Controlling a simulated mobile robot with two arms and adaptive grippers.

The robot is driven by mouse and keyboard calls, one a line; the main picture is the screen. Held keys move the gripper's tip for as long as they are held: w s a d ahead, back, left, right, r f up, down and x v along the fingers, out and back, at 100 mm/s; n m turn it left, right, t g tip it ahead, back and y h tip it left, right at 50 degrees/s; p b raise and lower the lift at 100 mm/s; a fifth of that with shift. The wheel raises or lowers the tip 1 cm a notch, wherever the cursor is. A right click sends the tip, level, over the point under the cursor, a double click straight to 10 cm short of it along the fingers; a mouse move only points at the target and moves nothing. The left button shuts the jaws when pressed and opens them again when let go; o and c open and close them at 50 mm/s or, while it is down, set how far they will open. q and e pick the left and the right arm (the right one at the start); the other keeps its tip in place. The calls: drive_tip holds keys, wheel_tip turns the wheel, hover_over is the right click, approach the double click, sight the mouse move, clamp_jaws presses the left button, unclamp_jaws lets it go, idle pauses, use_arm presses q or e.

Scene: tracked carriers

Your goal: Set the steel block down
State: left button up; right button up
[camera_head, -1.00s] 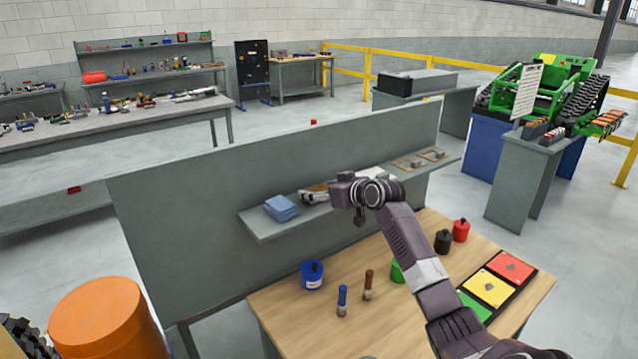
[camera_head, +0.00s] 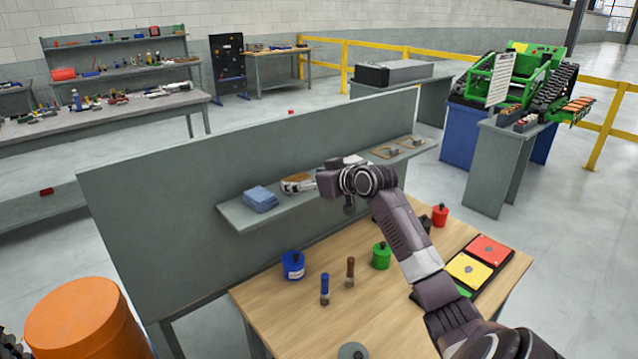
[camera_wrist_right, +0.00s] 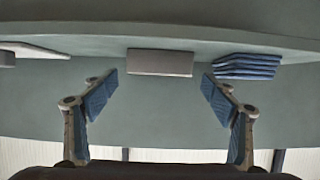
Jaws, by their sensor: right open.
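My right gripper (camera_head: 348,206) is in front of the narrow grey shelf, seen small and partly hidden by its own wrist in the head view. In the right wrist view its two blue-padded fingers (camera_wrist_right: 160,92) are spread apart with nothing between the pads. A plain grey block (camera_wrist_right: 160,62), which looks like the steel block, rests against the shelf surface (camera_wrist_right: 100,110) just beyond the fingertips, centred between them and apart from both. In the head view I cannot pick this block out surely behind the gripper. My left gripper is not in view.
Folded blue cloths (camera_head: 260,198) lie on the shelf (camera_head: 236,217) beside the gripper. Brown frames (camera_head: 388,152) sit farther right. The wooden table (camera_head: 300,325) below holds blue (camera_head: 293,265) and green (camera_head: 381,256) pots, two brushes and a coloured tray. A grey panel stands behind.

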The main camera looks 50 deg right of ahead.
drive_tip(key=b+v, duration=0.2)
drive_tip(key=v, duration=0.6)
drive_tip(key=shift+s, duration=0.1)
